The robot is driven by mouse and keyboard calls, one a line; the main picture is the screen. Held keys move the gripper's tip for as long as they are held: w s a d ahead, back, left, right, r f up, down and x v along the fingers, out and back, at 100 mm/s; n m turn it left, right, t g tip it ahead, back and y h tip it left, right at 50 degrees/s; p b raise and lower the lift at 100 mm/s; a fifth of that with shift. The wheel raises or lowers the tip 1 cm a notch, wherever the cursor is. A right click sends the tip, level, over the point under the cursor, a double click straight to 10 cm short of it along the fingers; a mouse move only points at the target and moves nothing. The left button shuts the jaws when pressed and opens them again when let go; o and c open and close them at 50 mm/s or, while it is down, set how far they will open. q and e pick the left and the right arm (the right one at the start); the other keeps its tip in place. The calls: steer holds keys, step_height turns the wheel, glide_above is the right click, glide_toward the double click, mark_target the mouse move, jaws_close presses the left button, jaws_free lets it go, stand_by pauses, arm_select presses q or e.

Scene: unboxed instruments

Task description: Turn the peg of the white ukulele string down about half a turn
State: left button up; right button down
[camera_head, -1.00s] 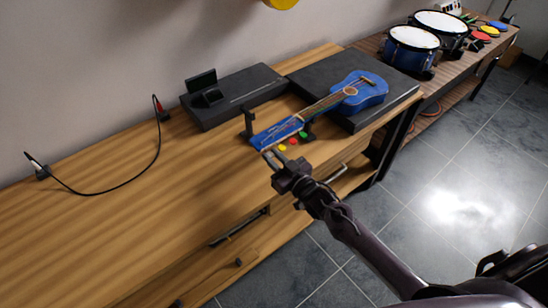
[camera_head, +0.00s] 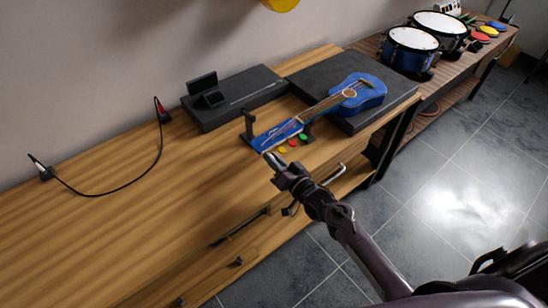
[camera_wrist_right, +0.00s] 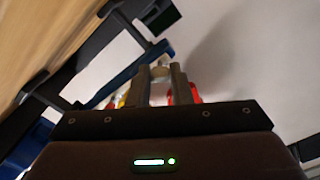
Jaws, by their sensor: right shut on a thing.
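The blue ukulele (camera_head: 362,92) lies with its body on a dark case and its blue headstock (camera_head: 276,135) toward the front left. Yellow (camera_head: 282,150), red (camera_head: 293,142) and green (camera_head: 303,136) pegs stick out along the headstock's near side. My right gripper (camera_head: 268,157) is at the headstock's near end, beside the yellow peg. In the right wrist view its two fingers are shut on the pale white peg (camera_wrist_right: 160,72), with the yellow and red pegs partly hidden behind the fingers. In the head view the white peg is hidden. My left gripper is out of view.
A dark stand (camera_head: 248,124) props the neck end. The flat dark case (camera_head: 398,92) and a black box with a small screen (camera_head: 235,94) lie behind. A cable (camera_head: 140,174) lies on the left. The wooden bench top (camera_head: 100,240) is clear at front left.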

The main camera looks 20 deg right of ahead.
steer(key=shift+f+m+p, duration=0.1)
steer(key=shift+m+p, duration=4.7)
steer(key=shift+m, duration=9.7)
steer(key=c, duration=1.6)
jaws_free()
steer(key=shift+s, duration=0.1)
